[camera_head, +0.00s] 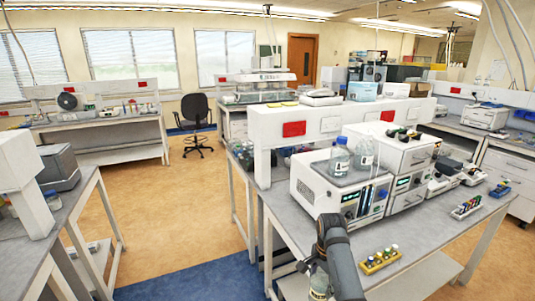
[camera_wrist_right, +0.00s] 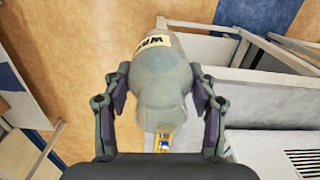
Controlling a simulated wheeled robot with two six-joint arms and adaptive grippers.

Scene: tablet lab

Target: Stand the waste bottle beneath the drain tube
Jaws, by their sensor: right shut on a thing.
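The waste bottle (camera_wrist_right: 163,85) is a grey-green, cloudy bottle with a cream label bearing dark letters. In the right wrist view it fills the space between the two fingers of my right gripper (camera_wrist_right: 160,88), which is shut on it. In the head view the bottle (camera_head: 319,284) shows low at the bottom edge, in front of the bench, partly hidden by my right arm and gripper (camera_head: 312,264). I cannot make out the drain tube with certainty. My left gripper is not in view.
White instruments (camera_head: 325,193) stand on the grey bench (camera_head: 300,227), with two clear bottles (camera_head: 340,155) on top. A yellow vial rack (camera_head: 380,261) lies near the bench's front edge. Another bench (camera_head: 75,205) stands at the left. The floor between them (camera_head: 165,225) is clear.

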